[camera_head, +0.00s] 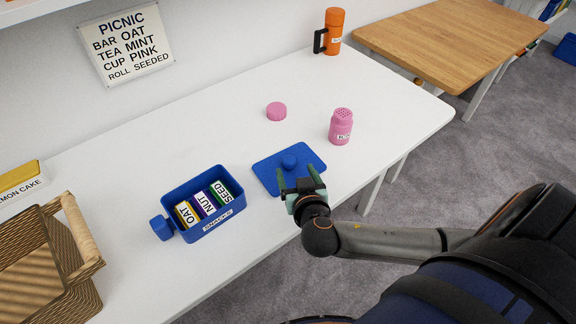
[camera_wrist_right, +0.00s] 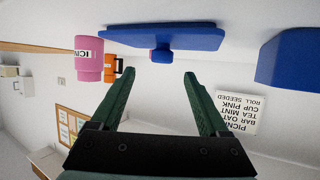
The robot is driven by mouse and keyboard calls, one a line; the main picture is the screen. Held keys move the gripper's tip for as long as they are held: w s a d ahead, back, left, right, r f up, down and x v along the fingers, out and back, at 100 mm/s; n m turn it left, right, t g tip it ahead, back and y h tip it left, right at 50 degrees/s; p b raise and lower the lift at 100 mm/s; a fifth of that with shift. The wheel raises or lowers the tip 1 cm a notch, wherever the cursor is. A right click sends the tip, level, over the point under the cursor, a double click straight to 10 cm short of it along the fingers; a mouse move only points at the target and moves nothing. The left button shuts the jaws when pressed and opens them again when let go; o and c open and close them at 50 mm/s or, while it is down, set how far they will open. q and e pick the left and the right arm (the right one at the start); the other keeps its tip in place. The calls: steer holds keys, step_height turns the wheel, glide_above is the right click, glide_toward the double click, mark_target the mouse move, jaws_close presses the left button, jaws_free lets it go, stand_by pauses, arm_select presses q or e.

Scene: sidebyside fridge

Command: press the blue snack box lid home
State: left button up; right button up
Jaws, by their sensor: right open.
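The blue snack box lid (camera_head: 268,173) lies flat on the white table, with its round knob (camera_head: 289,161) facing up. The open blue snack box (camera_head: 209,228) stands to its left and holds bars labelled OAT, NUT and SEED. My right gripper (camera_head: 302,180) is open at the lid's near right edge. In the right wrist view the two fingers (camera_wrist_right: 158,88) are spread and empty, with the lid (camera_wrist_right: 170,36) and its knob (camera_wrist_right: 160,55) ahead of them, apart from the fingertips. The box's blue side (camera_wrist_right: 288,58) shows at the right there. My left gripper is out of view.
A pink shaker (camera_head: 340,127) stands right of the lid, and a pink round cap (camera_head: 276,111) lies behind it. An orange flask (camera_head: 333,32) is at the back. A wicker basket (camera_head: 85,245) is at the left. The table between box and back wall is clear.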

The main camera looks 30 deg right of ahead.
mark_target(290, 163)
steer(key=shift+x, duration=3.8)
steer(key=shift+a+f, duration=0.1)
steer(key=shift+a, duration=0.05)
jaws_close()
